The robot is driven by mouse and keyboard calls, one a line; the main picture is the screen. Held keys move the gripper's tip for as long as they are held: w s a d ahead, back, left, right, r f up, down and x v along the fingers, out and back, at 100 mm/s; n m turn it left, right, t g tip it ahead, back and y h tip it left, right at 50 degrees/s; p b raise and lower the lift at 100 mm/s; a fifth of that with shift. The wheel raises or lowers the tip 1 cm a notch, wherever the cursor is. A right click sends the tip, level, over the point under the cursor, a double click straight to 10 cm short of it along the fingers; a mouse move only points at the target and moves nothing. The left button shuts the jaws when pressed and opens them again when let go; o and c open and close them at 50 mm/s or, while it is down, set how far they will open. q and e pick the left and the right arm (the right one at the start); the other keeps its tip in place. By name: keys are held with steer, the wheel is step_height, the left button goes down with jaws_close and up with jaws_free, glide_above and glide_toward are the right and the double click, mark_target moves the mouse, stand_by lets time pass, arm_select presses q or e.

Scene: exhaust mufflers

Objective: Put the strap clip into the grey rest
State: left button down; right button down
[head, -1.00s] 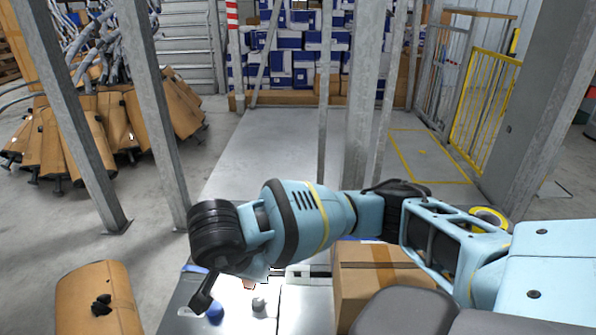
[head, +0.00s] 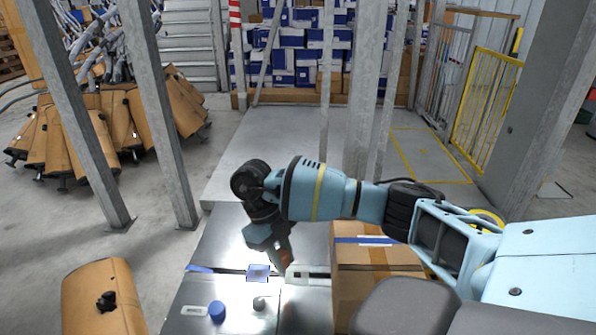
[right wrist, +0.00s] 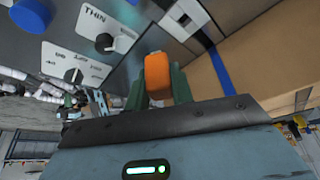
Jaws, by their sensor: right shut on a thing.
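My right gripper (head: 284,262) points down over the grey metal bench top. It is shut on an orange piece, which I take to be the strap clip (right wrist: 157,75); the clip also shows as a small orange spot in the head view (head: 286,259). In the right wrist view the clip sits between the two green fingers, above the bench. A pale grey block (head: 309,273), possibly the grey rest, lies just right of the gripper, beside the carton; I cannot tell its shape clearly. My left gripper is not in view.
A cardboard carton (head: 385,262) with a blue stripe stands right of the gripper. A brown muffler (head: 85,300) is at lower left. Metal posts stand behind.

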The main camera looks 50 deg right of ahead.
steer(key=d+m+y, duration=0.1)
steer(key=m, duration=0.2)
steer(key=d+m+t+y, duration=0.1)
steer(key=d+m, duration=0.1)
steer(key=m, duration=0.2)
steer(key=d+m+y+p, duration=0.1)
steer(key=m, duration=0.2)
steer(key=shift+s+d+f+m+t+y, duration=0.2)
steer(key=shift+d+f+m+t+y, duration=0.05)
steer(key=shift+d+m+t+y, duration=0.15)
steer(key=shift+f, duration=0.2)
steer(key=shift+f+b, duration=0.7)
steer(key=shift+f, duration=0.05)
step_height(320, 180, down, 3)
steer(key=shift+r+b, duration=0.1)
steer(key=shift+b, duration=1)
steer(key=shift+f+b, duration=0.5)
steer(key=shift+f, duration=0.1)
steer(key=shift+a+p, duration=0.1)
steer(key=shift+p, duration=0.65)
